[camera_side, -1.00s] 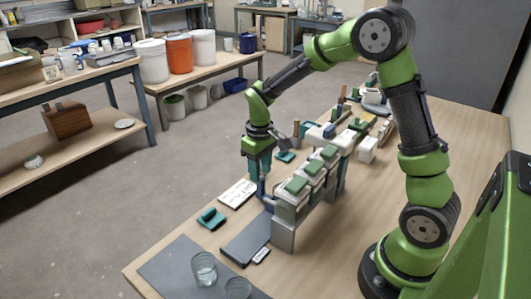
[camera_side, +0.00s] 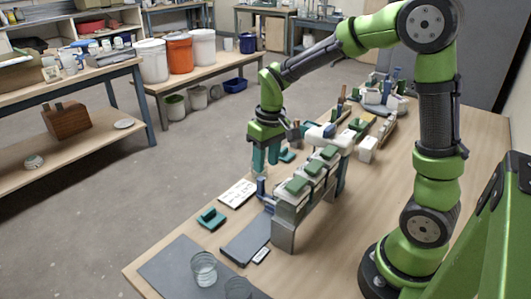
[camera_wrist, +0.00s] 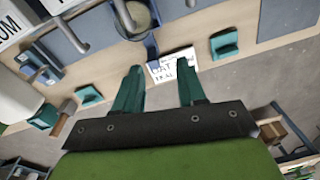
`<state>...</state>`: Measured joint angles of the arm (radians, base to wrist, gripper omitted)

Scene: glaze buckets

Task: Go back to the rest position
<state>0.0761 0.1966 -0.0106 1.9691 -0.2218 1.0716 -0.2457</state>
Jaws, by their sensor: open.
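My gripper (camera_side: 264,168) hangs in the air above the far-left edge of the wooden table (camera_side: 350,235). Its two teal fingers point down, and in the wrist view (camera_wrist: 159,75) they are apart with nothing between them. A blue upright piece (camera_side: 262,187) stands just below the fingers, at the left end of a row of white containers with green tops (camera_side: 312,170). In the wrist view a blue part (camera_wrist: 151,45) shows beside a round bucket opening (camera_wrist: 134,18). A white card with handwriting (camera_side: 238,193) lies left of the row; it also shows beyond the fingers (camera_wrist: 170,66).
A teal block (camera_side: 210,218), a dark grey flat slab (camera_side: 246,238) and two clear glasses (camera_side: 204,268) are at the table's near-left end. More tools and containers (camera_side: 383,95) stand at the far end. The table's right side is largely clear.

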